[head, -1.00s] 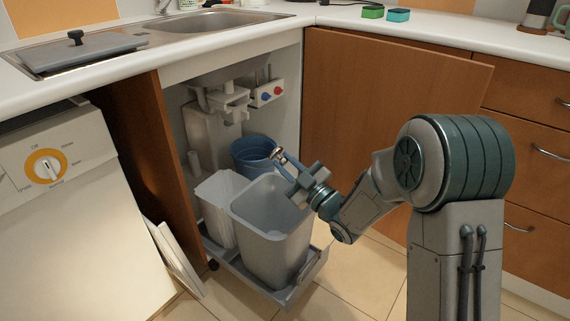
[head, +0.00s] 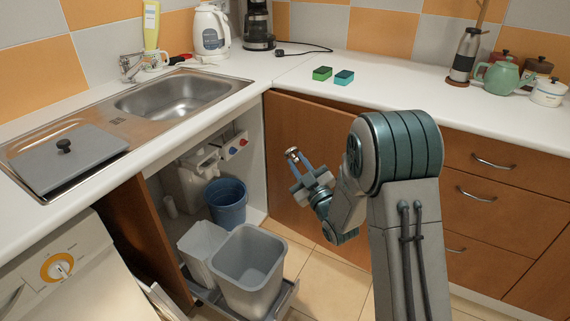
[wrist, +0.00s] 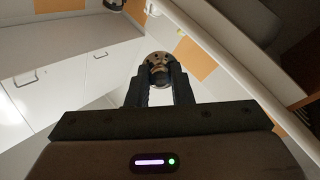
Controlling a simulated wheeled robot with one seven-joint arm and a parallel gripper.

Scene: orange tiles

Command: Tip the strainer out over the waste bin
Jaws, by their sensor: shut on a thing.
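A small round metal strainer (head: 292,152) is pinched between the fingertips of my gripper (head: 299,165). In the wrist view the strainer (wrist: 158,60) shows a round face with dark holes beyond the fingertips (wrist: 158,76). I cannot tell whether anything is left in it. The grey waste bin (head: 248,268) stands open on a pulled-out rack below the sink, with no contents visible inside. My gripper is above the bin and to its right in the head view, clear of its rim, in front of the open brown cabinet door.
A narrower pale bin (head: 200,240) stands beside the grey one, and a blue bucket (head: 226,202) is behind. The sink (head: 172,95) has a grey board (head: 70,155) on its drainer. The open cabinet door (head: 300,120) is close behind my gripper. Two sponges (head: 333,75) lie on the counter.

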